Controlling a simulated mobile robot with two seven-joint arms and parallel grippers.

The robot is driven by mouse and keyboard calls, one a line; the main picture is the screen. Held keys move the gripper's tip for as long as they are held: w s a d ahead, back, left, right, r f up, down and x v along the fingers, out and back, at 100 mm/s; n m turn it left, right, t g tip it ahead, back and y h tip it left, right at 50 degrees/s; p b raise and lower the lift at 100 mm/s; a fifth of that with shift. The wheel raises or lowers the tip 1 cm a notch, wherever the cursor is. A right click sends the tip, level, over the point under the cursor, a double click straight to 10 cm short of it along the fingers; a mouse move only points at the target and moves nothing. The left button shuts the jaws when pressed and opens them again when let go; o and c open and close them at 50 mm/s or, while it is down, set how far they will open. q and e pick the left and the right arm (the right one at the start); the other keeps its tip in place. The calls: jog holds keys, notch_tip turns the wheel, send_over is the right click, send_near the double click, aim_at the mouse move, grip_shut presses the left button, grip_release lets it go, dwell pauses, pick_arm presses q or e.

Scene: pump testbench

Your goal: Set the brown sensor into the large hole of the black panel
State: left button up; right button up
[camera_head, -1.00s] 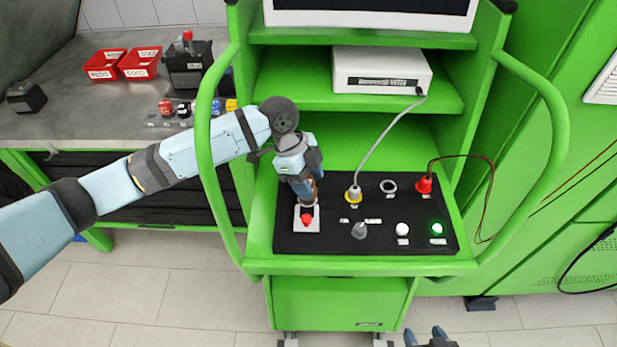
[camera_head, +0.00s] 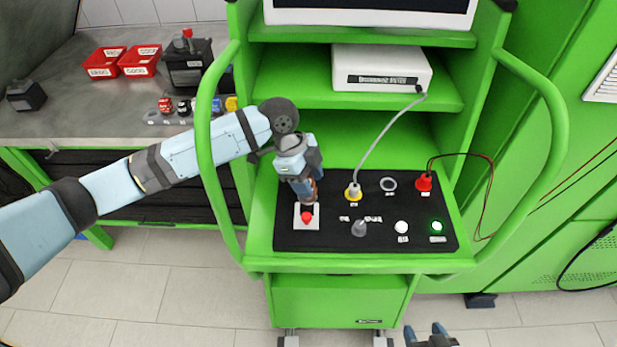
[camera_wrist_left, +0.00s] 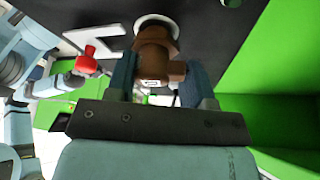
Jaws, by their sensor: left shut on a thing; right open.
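The brown sensor (camera_wrist_left: 155,58) is between the two fingers of my left gripper (camera_wrist_left: 163,80) in the left wrist view. Its far end is at a pale ring (camera_wrist_left: 157,22) on the black panel (camera_wrist_left: 205,30); I cannot tell how deep it sits. In the head view my left gripper (camera_head: 306,190) points down at the left part of the black panel (camera_head: 325,232), and the sensor is mostly hidden there. My right gripper (camera_head: 427,335) shows only at the bottom edge, empty, with its fingers apart.
A red knob (camera_head: 306,217) on a white plate is close to the left gripper. Green rails (camera_head: 204,140) flank the cart.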

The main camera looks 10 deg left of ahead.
pick_arm(q)
jog(key=shift+f, duration=0.8)
jog(key=o, duration=0.9)
jog(key=shift+c, duration=0.2)
jog(key=shift+o, duration=0.6)
jog(key=shift+w+d+f, duration=0.1)
jog(key=shift+s, duration=0.2)
jog(key=shift+c, duration=0.9)
